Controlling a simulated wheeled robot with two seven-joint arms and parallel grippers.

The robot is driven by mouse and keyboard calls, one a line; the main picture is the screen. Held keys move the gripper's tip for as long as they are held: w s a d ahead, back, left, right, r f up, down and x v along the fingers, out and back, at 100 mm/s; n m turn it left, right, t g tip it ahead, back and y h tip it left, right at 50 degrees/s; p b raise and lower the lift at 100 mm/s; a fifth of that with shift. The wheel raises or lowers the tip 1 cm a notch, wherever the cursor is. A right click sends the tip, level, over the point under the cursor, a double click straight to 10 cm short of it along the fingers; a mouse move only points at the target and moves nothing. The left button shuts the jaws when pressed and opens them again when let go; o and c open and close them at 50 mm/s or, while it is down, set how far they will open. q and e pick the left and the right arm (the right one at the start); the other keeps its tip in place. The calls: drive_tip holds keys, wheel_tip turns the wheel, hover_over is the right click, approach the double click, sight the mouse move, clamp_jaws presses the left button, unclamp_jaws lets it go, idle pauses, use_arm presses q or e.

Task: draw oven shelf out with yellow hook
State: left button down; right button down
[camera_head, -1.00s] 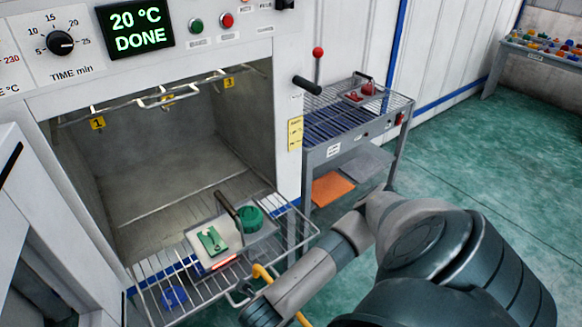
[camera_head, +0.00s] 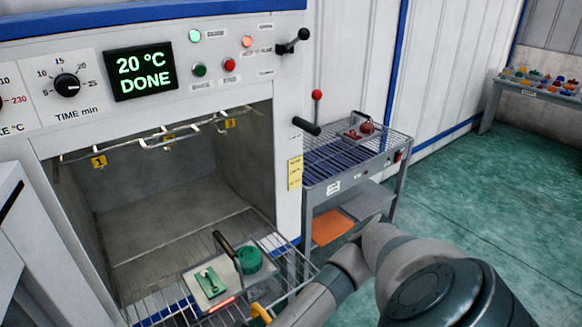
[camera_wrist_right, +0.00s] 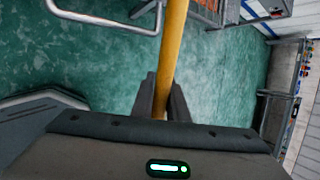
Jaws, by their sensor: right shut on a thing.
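The wire oven shelf (camera_head: 272,242) sticks out of the open oven at the lower middle of the head view. A tray (camera_head: 193,276) with a dark handle, a flat green part (camera_head: 211,282) and a round green part (camera_head: 249,260) rests on it. The yellow hook (camera_head: 261,312) shows at the shelf's front; whether it is engaged on the wire cannot be told. In the right wrist view my right gripper (camera_wrist_right: 161,92) is shut on the yellow shaft (camera_wrist_right: 174,45) of the hook. My left gripper is out of view.
The oven chamber (camera_head: 170,215) has hanging hooks with yellow number tags. A wire-topped cart (camera_head: 345,160) with red parts stands right of the oven. A bench (camera_head: 540,88) with coloured parts is far right. Green floor (camera_head: 470,190) between is clear.

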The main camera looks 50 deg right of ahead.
drive_tip(key=s+a+r, duration=0.2)
drive_tip(key=s, duration=0.7)
drive_tip(key=shift+s, duration=0.25)
drive_tip(key=shift+a, duration=0.1)
